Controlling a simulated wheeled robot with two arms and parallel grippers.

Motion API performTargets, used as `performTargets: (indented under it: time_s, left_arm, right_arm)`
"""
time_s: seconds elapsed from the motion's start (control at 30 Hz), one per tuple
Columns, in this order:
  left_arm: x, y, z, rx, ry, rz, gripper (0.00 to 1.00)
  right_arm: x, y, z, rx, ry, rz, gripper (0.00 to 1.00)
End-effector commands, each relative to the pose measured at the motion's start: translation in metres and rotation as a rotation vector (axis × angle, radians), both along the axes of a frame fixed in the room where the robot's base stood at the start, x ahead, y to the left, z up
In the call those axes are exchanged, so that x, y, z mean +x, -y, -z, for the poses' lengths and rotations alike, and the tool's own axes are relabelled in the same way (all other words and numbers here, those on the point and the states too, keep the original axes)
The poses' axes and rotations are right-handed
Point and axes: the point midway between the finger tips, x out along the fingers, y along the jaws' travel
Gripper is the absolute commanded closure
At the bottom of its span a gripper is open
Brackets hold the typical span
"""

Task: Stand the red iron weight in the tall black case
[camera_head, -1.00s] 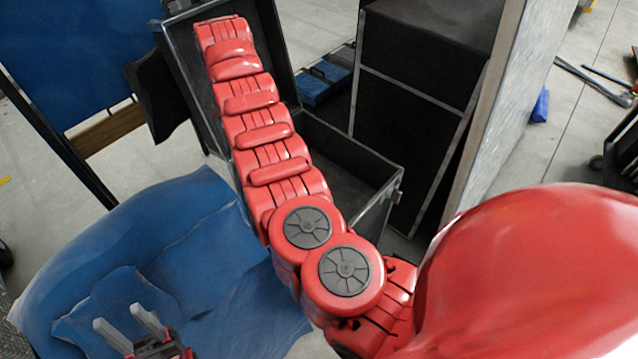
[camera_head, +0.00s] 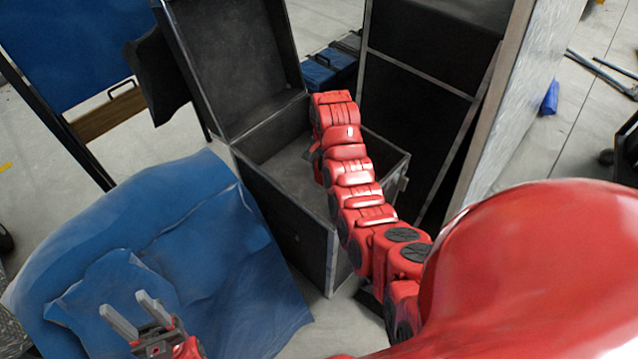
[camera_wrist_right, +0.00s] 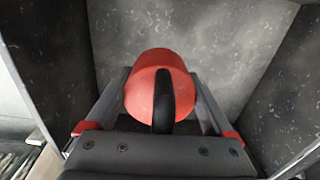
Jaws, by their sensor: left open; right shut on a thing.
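The tall black case (camera_head: 283,212) stands open in the middle of the head view, its lid (camera_head: 240,62) tilted up at the back. My right arm reaches over its opening; its gripper is mostly hidden there behind the arm. In the right wrist view the right gripper (camera_wrist_right: 161,100) is shut on the red iron weight (camera_wrist_right: 147,72), with its black handle between the fingers. Dark speckled walls surround the weight. I cannot tell whether it touches the case floor. My left gripper (camera_head: 128,306) is open and empty at the lower left, over a blue cloth.
The blue cloth (camera_head: 190,235) covers a heap left of the case. Another large black case with metal edges (camera_head: 430,75) stands close behind on the right. Blue boxes (camera_head: 325,72) lie behind the lid. A blue panel (camera_head: 70,55) stands at the upper left.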

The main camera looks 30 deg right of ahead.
Motion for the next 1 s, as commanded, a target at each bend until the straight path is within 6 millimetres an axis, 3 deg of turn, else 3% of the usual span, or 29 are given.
performTargets:
  time_s: [0.17, 0.43, 1.0]
  left_arm:
    - [0.000, 0.000, 0.005, 0.000, 0.000, 0.000, 0.50]
    - [0.000, 0.000, 0.007, 0.000, 0.000, 0.000, 0.50]
    - [0.000, 0.000, 0.007, 0.000, 0.000, 0.000, 0.50]
  right_arm:
    - [-0.003, 0.003, 0.015, -0.003, 0.004, 0.036, 1.00]
    - [-0.004, 0.002, 0.055, -0.001, 0.000, 0.034, 1.00]
    - [-0.002, 0.002, 0.101, -0.003, 0.006, 0.032, 1.00]
